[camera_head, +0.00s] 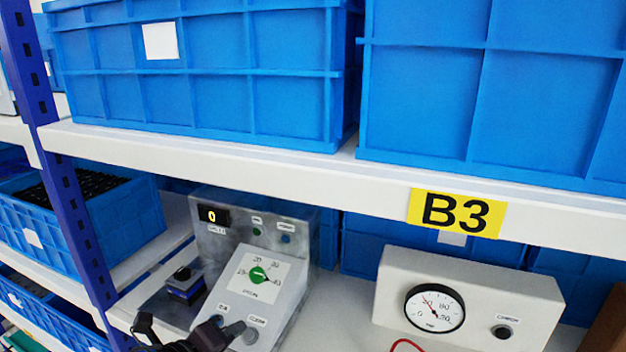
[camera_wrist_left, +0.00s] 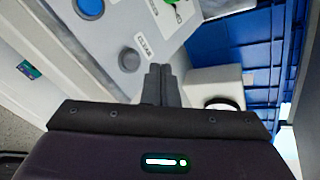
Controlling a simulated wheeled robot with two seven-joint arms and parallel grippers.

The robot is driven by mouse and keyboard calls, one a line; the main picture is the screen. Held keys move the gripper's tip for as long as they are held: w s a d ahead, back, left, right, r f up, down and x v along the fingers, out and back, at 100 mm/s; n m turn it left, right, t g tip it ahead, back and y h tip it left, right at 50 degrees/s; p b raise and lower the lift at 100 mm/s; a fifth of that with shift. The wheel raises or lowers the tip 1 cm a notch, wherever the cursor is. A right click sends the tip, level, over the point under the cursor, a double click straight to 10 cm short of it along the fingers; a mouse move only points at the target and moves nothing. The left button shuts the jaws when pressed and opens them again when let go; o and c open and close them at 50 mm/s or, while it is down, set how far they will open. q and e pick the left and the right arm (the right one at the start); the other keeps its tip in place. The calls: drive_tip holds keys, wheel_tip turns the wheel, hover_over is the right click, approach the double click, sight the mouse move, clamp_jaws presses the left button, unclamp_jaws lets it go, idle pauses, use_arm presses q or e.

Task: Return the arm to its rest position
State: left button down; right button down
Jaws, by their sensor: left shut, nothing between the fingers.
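My left gripper (camera_head: 222,328) shows at the bottom of the head view, in front of the lower part of a grey control box. It is shut and empty. The wrist view shows its two dark fingers (camera_wrist_left: 160,84) together. The control box (camera_head: 285,308) stands on the shelf below the B3 sign. Its sloped face carries a green rotary switch (camera_head: 259,274) on a white scale plate, and its upper panel has a small display (camera_head: 213,215) reading 0. In the wrist view part of the green switch (camera_wrist_left: 170,2) shows at the top edge. My right gripper is not in view.
A white gauge box (camera_head: 480,281) stands to the right on the same shelf. A small blue-and-black device (camera_head: 186,284) sits left of the control box. A blue post (camera_head: 75,215) rises at the left. The upper shelf edge (camera_head: 300,172), with blue bins (camera_head: 215,95) on it, overhangs.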

use_arm(q)
drive_tip(key=s+a+f+n+g+y, duration=0.2)
drive_tip(key=s+f+n+g+y, duration=0.15)
drive_tip(key=s+f+n, duration=0.7)
drive_tip(key=s+a+f+n+g+y, duration=0.25)
drive_tip(key=s+n+g, duration=0.35)
drive_tip(key=n, duration=1)
drive_tip(key=s+f+b, duration=0.2)
drive_tip(key=f, duration=1.6)
drive_tip(key=s+f+b, duration=0.1)
drive_tip(key=s+f, duration=0.2)
drive_tip(key=f, duration=1.5)
drive_tip(key=s+a+f+g+b, duration=0.1)
drive_tip(key=s+a+f+b, duration=0.1)
drive_tip(key=s+f, duration=1.6)
drive_tip(key=shift+s+a, duration=0.15)
drive_tip(key=shift+a, duration=0.3)
